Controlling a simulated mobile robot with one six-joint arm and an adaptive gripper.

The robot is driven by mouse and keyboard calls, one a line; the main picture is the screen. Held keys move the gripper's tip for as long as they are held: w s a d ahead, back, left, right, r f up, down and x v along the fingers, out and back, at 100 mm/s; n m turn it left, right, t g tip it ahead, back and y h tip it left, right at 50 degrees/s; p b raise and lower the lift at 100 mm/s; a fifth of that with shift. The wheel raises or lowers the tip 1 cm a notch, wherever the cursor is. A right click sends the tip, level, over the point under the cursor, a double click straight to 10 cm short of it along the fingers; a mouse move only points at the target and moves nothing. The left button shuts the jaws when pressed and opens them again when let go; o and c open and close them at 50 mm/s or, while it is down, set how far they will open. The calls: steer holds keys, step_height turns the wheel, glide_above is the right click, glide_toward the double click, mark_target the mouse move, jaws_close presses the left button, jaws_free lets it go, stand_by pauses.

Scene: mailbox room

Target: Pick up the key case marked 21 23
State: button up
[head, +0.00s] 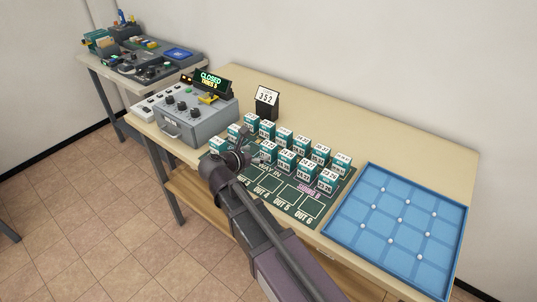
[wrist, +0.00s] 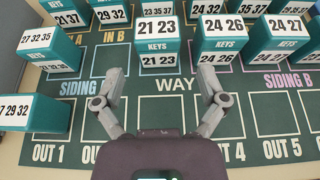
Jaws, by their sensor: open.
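The key case marked 21 23 (wrist: 158,44) is a teal box with white labels, standing upright at the top middle of the wrist view. My gripper (wrist: 161,74) is open and empty just in front of it, its fingertips left and right of the case's lower front edge. The case is not between the pads as far as I can see. In the head view my gripper (head: 240,158) is over the near left part of the green board; labels there are too small to tell which case is 21 23.
Right of it stands the 24 26 case (wrist: 222,43), then the 24 27 case (wrist: 280,38). A blue tray (head: 345,243) lies right of the board, a grey control box (head: 200,128) left. Several OUT squares nearby are empty.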

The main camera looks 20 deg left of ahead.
mark_target(265, 148)
steer(key=shift+x, duration=1.1)
steer(key=shift+b+x, duration=1)
steer(key=shift+x, duration=1.6)
steer(key=shift+w+a+r, duration=0.15)
steer(key=c, duration=1)
